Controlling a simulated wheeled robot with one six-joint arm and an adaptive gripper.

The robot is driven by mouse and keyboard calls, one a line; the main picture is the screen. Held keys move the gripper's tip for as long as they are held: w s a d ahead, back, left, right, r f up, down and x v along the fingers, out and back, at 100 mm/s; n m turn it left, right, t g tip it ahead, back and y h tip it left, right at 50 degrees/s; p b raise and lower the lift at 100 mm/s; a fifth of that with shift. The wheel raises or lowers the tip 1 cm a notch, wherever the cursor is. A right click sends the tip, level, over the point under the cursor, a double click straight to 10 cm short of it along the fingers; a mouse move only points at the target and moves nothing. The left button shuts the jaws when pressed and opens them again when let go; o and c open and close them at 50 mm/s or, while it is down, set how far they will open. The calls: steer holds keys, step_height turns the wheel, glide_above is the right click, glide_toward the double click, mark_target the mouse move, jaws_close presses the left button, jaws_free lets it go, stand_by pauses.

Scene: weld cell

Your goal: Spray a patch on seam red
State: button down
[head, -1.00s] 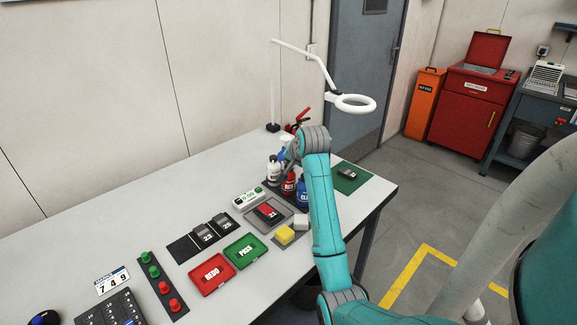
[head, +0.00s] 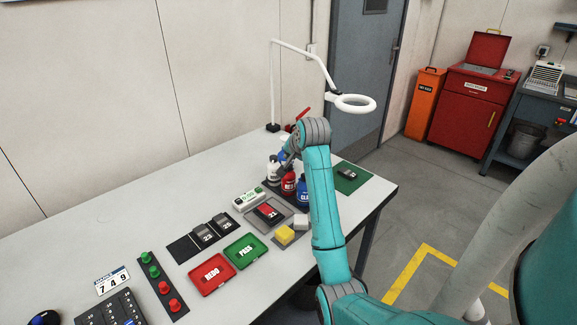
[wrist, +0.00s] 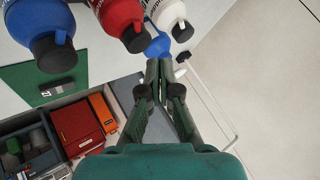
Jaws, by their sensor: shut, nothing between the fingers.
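Three bottles stand in a dark rack on the bench: a white one (head: 272,172), a red one (head: 289,184) and a blue one (head: 304,191). In the wrist view the red bottle (wrist: 120,15), the white bottle (wrist: 168,12) and the blue bottle (wrist: 40,22) show dark or black caps. My gripper (wrist: 163,62) is shut and empty, its tips just beside the white bottle's cap. I cannot tell if they touch. A small blue part (wrist: 158,46) shows behind the tips. In the head view my wrist mostly hides the gripper. A red part marked 21 (head: 268,212) lies on a grey plate.
Red REDO tray (head: 211,274) and green PASS tray (head: 245,252) lie nearer the front. The bench's back left is clear.

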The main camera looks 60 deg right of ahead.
mark_target(290, 166)
steer(key=shift+r, duration=2.25)
